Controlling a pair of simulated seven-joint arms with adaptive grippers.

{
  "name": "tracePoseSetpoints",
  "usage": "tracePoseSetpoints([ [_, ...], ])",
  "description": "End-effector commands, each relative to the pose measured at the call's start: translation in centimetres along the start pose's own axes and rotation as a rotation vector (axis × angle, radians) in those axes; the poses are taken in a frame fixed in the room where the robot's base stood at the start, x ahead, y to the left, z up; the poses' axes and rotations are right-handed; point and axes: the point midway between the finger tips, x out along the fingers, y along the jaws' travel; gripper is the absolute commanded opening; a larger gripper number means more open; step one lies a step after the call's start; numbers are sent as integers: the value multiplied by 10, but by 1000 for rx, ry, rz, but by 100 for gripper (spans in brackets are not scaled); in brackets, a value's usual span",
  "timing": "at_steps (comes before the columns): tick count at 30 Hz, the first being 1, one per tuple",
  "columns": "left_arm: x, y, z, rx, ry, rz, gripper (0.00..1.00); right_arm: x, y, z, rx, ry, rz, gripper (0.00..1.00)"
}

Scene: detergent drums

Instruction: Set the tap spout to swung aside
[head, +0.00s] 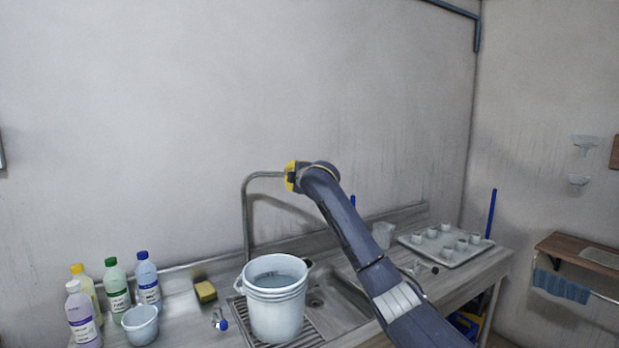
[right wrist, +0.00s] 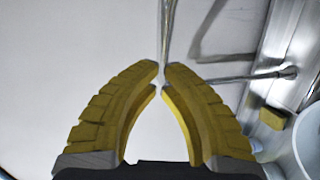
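The tap spout (head: 262,174) is a thin grey metal pipe. It rises from behind the sink on an upright (head: 246,215) and bends over to the right at the top. My right gripper (head: 290,176), with yellow fingers, is at the right end of the spout. In the right wrist view the yellow fingertips (right wrist: 161,70) nearly meet, with the grey spout (right wrist: 166,35) between them; they appear closed on it. The spout's far end is partly hidden by my gripper in the head view. My left gripper is not in view.
A white bucket (head: 275,312) stands on the ribbed drainer left of the sink basin (head: 345,300). Several bottles (head: 117,287), a small pail (head: 140,325) and a sponge (head: 205,291) are at left. A tray (head: 460,258) with cups is at right. Space above the counter is open.

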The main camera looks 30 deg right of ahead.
Motion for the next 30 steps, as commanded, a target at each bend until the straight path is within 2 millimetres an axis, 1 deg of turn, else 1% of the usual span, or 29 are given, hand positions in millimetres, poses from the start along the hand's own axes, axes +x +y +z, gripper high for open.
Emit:
tracePoseSetpoints([
  [1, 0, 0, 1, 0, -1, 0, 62, -8, 0, 3, -1, 1, 1, 0],
  [6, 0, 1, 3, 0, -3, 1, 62, -32, 1, 10, -2, 1, 1, 0],
  [12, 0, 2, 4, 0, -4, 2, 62, -55, 2, 17, -1, 0, 0, 0],
  [15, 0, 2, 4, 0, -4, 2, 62, -63, 3, 19, 0, 1, 0, 0],
  [21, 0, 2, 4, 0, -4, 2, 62, -71, 3, 21, 0, 1, -1, 0],
  [30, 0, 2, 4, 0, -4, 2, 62, -72, 3, 21, 1, 1, -1, 0],
])
